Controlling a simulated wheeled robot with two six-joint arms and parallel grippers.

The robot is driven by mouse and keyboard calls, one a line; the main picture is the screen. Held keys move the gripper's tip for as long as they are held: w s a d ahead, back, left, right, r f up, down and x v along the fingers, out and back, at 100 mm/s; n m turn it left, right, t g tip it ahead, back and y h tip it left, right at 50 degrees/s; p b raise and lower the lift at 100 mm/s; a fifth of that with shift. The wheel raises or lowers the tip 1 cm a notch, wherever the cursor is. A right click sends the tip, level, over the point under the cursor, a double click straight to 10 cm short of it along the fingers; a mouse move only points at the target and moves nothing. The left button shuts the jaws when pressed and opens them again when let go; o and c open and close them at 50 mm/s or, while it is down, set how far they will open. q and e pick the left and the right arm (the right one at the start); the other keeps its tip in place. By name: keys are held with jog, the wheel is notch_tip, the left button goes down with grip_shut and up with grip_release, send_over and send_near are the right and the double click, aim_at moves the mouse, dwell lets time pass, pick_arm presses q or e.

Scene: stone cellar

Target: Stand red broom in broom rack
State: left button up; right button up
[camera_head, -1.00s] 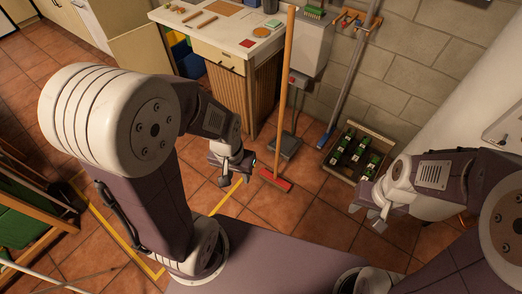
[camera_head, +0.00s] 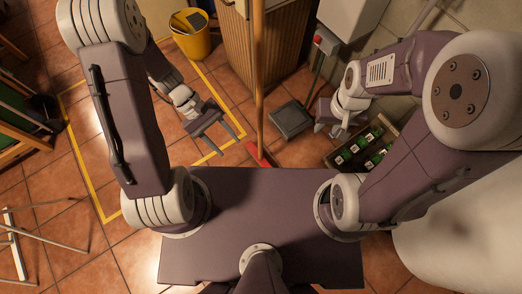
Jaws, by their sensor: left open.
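The red broom stands near upright on the tiles, its long wooden handle (camera_head: 259,70) running up out of the top of the picture. Its red head (camera_head: 257,154) is on the floor just past the front edge of my base, which may hide part of it. My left gripper (camera_head: 231,142) is open and empty, to the left of the handle and apart from it, fingers pointing toward the lower part of the broom. My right gripper (camera_head: 328,132) is to the right of the broom, its fingers apart with nothing between them. The broom rack is out of view now.
A grey dustpan (camera_head: 291,119) with a long handle stands right of the broom. A wooden cabinet (camera_head: 232,50) is behind the handle. A yellow bucket (camera_head: 190,42) stands at the back left. Yellow floor tape marks the left tiles.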

pick_arm(q)
jog(key=w+d+f+n+t+h+b, duration=0.1)
jog(key=w+d+f+n+h+b, duration=0.15)
jog(key=f+b, duration=0.45)
jog(key=w+d+f+n+h+b, duration=0.1)
jog(key=f+n+h+b, duration=0.2)
jog(key=f, duration=0.8)
jog(key=n+t+h+b, duration=0.4)
jog(key=n+t+b, duration=0.75)
jog(key=b, duration=0.35)
send_near(259, 144)
jog(key=w+d+f+m, duration=0.1)
jog(key=f, duration=0.1)
jog(key=shift+t, duration=0.25)
jog(key=b+x, duration=0.4)
jog(key=x, duration=0.5)
jog(key=shift+f+b, duration=0.1)
jog(key=shift+b, duration=0.2)
jog(key=shift+w+d, duration=0.15)
jog(key=shift+d, duration=0.15)
jog(key=shift+r, duration=0.25)
pick_arm(e)
notch_tip(259, 144, down, 34)
jog(key=shift+s+f, duration=0.15)
pick_arm(q)
grip_shut()
